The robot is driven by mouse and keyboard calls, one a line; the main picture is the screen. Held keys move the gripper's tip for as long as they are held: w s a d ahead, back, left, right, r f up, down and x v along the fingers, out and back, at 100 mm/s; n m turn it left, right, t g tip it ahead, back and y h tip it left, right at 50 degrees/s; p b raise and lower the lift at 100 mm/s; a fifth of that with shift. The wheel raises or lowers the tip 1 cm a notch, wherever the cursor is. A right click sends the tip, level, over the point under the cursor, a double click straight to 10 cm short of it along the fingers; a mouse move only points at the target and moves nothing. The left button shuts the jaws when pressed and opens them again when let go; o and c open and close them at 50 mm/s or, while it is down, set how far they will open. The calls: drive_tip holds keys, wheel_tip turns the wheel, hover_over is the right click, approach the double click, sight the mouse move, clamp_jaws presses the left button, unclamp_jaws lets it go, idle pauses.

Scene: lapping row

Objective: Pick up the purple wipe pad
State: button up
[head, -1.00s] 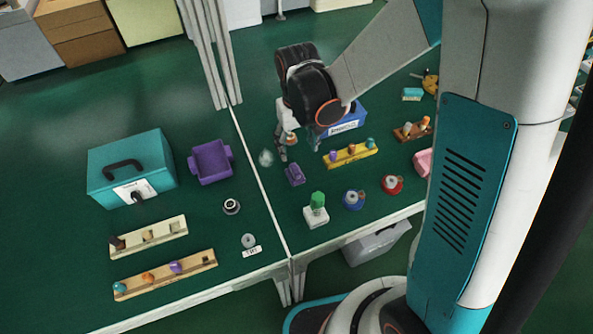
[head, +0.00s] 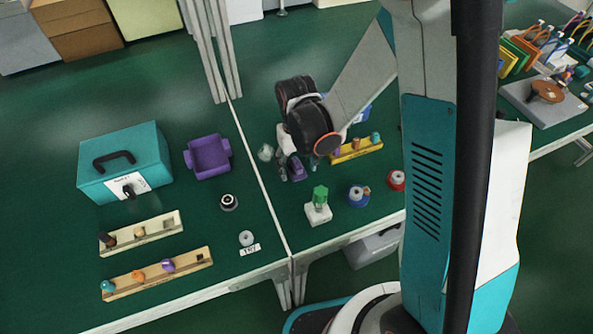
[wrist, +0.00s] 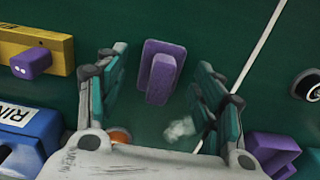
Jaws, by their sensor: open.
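The purple wipe pad (wrist: 162,78), a flat block with a raised grip ridge, lies on the green bench top. In the wrist view it sits between the two teal-padded fingers of my gripper (wrist: 161,70), with a clear gap on each side. The fingers are open and hold nothing. In the head view the pad (head: 297,169) shows just beside my gripper (head: 290,173), low over the bench; the gripper partly covers that area.
A yellow rack (head: 357,152) with pegs and a blue bin (wrist: 32,138) stand nearby. A clear lump (wrist: 180,129) lies near the fingers. A green-topped block (head: 319,207) is in front. A purple tray (head: 209,157) and teal case (head: 125,162) are to the left.

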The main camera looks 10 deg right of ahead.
sight(297, 162)
drive_tip(key=shift+r, duration=0.1)
drive_tip(key=c, duration=1.1)
drive_tip(key=shift+c, duration=0.2)
wheel_tip(297, 162, up, 20)
drive_tip(key=p, duration=0.7)
drive_tip(key=shift+p, duration=0.35)
